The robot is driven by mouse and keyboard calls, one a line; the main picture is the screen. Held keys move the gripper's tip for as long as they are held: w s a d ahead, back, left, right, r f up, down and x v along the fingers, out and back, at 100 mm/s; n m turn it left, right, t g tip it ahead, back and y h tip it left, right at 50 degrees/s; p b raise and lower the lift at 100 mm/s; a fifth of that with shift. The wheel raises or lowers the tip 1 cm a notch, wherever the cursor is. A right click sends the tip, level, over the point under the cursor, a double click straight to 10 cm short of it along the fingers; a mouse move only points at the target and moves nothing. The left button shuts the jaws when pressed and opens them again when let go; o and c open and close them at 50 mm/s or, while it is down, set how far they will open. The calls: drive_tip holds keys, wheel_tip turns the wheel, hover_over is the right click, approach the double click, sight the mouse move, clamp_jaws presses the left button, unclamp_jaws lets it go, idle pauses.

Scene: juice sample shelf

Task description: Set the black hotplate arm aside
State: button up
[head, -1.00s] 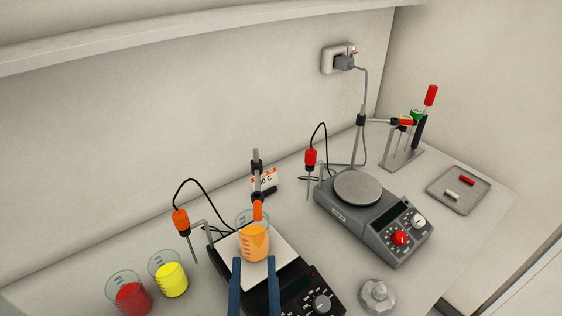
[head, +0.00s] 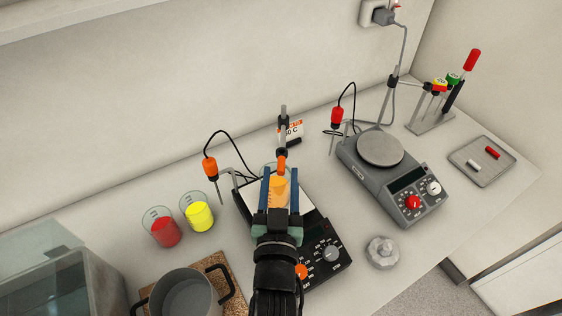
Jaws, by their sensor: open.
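The black hotplate (head: 328,240) stands on the bench with a light top plate. Behind its plate rises a grey post (head: 283,117) with a black clamp; an orange-tipped arm (head: 281,164) reaches from it toward the front, over the beaker. A glass beaker of orange juice (head: 278,190) stands on the plate. My gripper (head: 280,172) is open, its blue fingers on either side of the beaker in this view, tips near the orange tip. Whether the fingers touch anything I cannot tell. My wrist hides part of the hotplate.
An orange-handled probe (head: 210,168) hangs left of the hotplate. Red (head: 164,231) and yellow (head: 199,216) beakers stand left, a pot (head: 187,297) at the front. A grey hotplate (head: 392,178) stands right, with a tray (head: 482,171) beyond and a faceted grey knob-like object (head: 382,252) in front.

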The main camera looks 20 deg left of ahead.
sight(282, 149)
drive_tip(key=shift+x, duration=1.5)
clamp_jaws()
idle(0.4)
